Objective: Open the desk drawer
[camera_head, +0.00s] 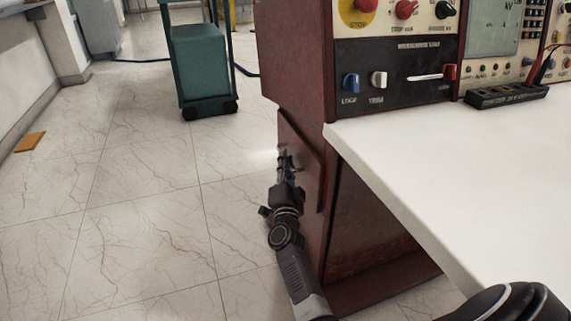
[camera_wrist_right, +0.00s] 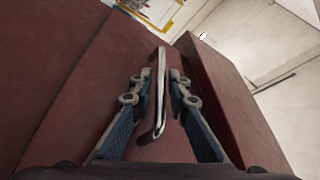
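The desk (camera_head: 350,215) is a dark red cabinet with a white top. On its left face is a dark red drawer front (camera_head: 312,175), which stands slightly proud of the cabinet; I cannot tell whether it is open at all. My right gripper (camera_head: 284,158) is at this front. In the right wrist view, a long shiny metal handle (camera_wrist_right: 160,95) lies between the two fingers of the right gripper (camera_wrist_right: 160,88). The fingers are apart, one on each side of the handle, with visible gaps. My left gripper is not in view.
A control panel (camera_head: 395,75) with knobs and switches stands on the desk, beside a black power strip (camera_head: 506,95). The white desktop (camera_head: 450,160) is mostly bare. A green cart (camera_head: 203,65) stands at the back.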

